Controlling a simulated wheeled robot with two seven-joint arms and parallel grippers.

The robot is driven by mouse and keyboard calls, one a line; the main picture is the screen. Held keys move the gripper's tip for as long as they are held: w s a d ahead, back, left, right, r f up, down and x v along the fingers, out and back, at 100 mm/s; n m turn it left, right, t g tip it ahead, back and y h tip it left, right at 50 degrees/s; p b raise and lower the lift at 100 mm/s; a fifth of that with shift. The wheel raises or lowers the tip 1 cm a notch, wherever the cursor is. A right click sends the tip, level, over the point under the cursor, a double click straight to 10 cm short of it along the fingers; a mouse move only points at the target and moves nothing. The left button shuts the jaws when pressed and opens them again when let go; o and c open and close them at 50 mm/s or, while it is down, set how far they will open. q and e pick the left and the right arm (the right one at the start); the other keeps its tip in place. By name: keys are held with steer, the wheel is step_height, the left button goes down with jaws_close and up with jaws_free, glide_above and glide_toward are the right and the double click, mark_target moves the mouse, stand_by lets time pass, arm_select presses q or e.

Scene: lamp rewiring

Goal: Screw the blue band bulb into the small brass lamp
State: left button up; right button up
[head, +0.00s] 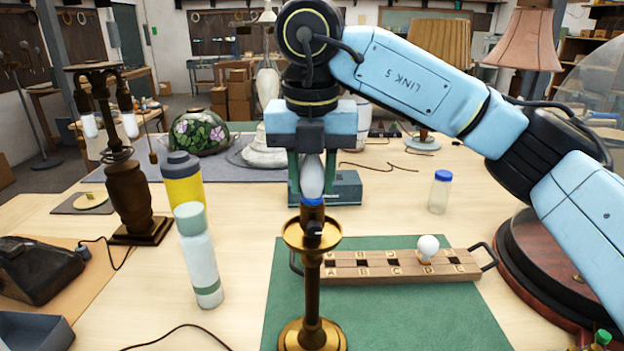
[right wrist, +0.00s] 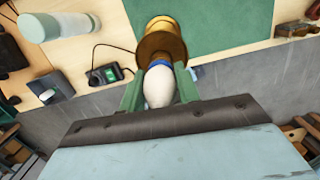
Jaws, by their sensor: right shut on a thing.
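The bulb with the blue band (head: 312,178) is upright, held between the fingers of my right gripper (head: 311,165), directly above the small brass lamp (head: 312,262). Its blue band meets the top of the lamp's socket; whether the threads are engaged cannot be told. In the right wrist view the white bulb (right wrist: 159,88) sits between the green fingers (right wrist: 160,92), with the brass dish of the lamp (right wrist: 161,42) just past it. My left gripper is not in view.
A wooden bulb rack (head: 395,268) with one white bulb (head: 428,247) lies on the green mat (head: 400,320) right of the lamp. A white bottle (head: 200,260) and yellow bottle (head: 183,182) stand left. A small jar (head: 440,192) stands behind the rack.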

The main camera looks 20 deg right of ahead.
steer(key=shift+m, duration=0.4)
steer(key=shift+m, duration=0.5)
steer(key=m, duration=0.4)
steer(key=shift+h, duration=0.3)
steer(key=m+g, duration=0.1)
steer(key=m, duration=0.4)
steer(key=o, duration=1.1)
steer(key=shift+d, duration=0.1)
